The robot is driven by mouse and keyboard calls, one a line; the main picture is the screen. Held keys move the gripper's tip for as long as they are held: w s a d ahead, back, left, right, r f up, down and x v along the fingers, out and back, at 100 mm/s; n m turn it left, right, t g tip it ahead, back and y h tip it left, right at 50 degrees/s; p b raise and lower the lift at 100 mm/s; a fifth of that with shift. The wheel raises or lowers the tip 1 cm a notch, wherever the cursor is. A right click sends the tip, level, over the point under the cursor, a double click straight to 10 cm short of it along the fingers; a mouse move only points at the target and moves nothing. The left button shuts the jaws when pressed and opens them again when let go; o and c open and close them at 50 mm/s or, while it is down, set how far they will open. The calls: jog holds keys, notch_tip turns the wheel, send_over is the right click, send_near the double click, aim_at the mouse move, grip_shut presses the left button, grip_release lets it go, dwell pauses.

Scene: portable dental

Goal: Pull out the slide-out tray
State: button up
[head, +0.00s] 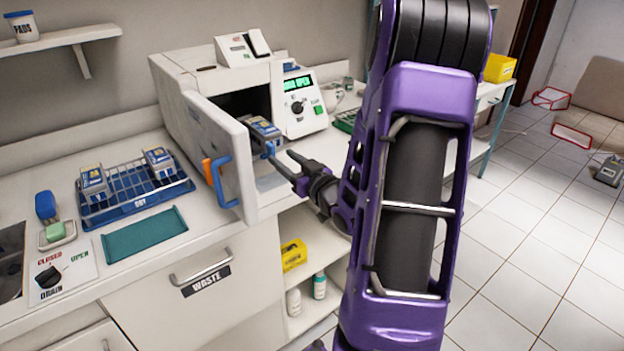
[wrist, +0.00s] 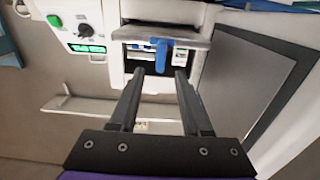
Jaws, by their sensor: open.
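The slide-out tray sits in the chamber of the white box-shaped machine (head: 215,90), whose door (head: 222,150) stands open. In the wrist view the tray's grey edge (wrist: 165,33) crosses the opening, with a blue handle (wrist: 160,52) at its middle. The handle also shows in the head view (head: 270,150), near my fingertips. A blue-and-white pack (head: 262,130) is inside the chamber. My gripper (head: 281,158) is open and empty in front of the opening. In the wrist view its fingertips (wrist: 159,73) lie to either side of the handle's line, with no clear contact.
The open door has an orange and blue handle (head: 217,180) and stands left of my gripper. The control panel (head: 302,103) is right of the opening. A blue rack (head: 135,195) with packs and a teal tray (head: 145,234) lie on the counter at left. Open shelves (head: 305,265) are below.

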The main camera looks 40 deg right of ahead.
jog(key=s+p, duration=0.7)
jog(key=s, duration=0.5)
jog(key=shift+s+d+p, duration=0.15)
jog(key=shift+d+p, duration=0.05)
jog(key=shift+p, duration=0.15)
